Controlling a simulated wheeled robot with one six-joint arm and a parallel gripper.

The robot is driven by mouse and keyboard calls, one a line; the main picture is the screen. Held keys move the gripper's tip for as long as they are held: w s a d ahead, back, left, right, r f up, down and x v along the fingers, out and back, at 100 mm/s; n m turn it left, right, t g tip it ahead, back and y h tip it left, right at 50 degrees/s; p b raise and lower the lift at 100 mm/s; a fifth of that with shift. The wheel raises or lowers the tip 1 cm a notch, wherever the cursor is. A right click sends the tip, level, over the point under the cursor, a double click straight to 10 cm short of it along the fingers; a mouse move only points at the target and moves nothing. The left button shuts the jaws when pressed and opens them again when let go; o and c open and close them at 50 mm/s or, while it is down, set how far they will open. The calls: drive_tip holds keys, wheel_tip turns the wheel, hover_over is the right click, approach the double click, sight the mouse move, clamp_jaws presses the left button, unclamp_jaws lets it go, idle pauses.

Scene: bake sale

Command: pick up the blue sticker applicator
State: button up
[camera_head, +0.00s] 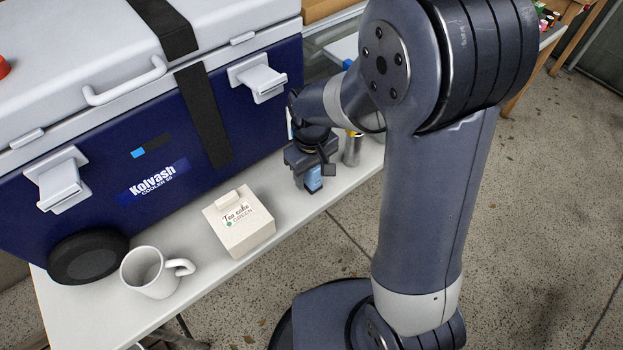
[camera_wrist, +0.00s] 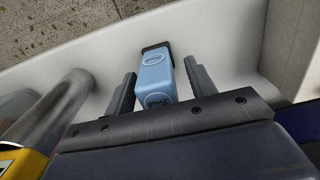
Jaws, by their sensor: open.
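The blue sticker applicator (camera_wrist: 155,77) is a light blue block with a dark end and oval white labels. In the wrist view it lies between the two fingers of my gripper (camera_wrist: 160,88), with a gap showing on each side. The gripper is open. In the head view, my gripper (camera_head: 315,172) is low over the white table, and a bit of the blue applicator (camera_head: 313,180) shows between its fingers. The rest of the applicator is hidden there by the gripper.
A metal cylinder (camera_head: 352,148) stands close right of my gripper. A blue cooler (camera_head: 110,170) rises behind. A tea cake box (camera_head: 239,224), a white mug (camera_head: 152,272) and a black round object (camera_head: 88,256) are to the left. The table's front edge is near.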

drive_tip(key=shift+f, duration=0.4)
drive_tip(key=c, duration=1.1)
drive_tip(key=shift+r, duration=0.1)
drive_tip(key=shift+c, duration=0.2)
drive_tip(key=shift+s+d+r, duration=0.15)
drive_tip(key=shift+r, duration=0.35)
wheel_tip(320, 180, up, 6)
drive_tip(key=shift+p, duration=0.95)
drive_tip(key=s+d, duration=1.1)
drive_tip(key=s, duration=0.5)
drive_tip(key=shift+s+p, duration=0.15)
drive_tip(key=shift+p, duration=0.25)
drive_tip(key=shift+f, duration=0.1)
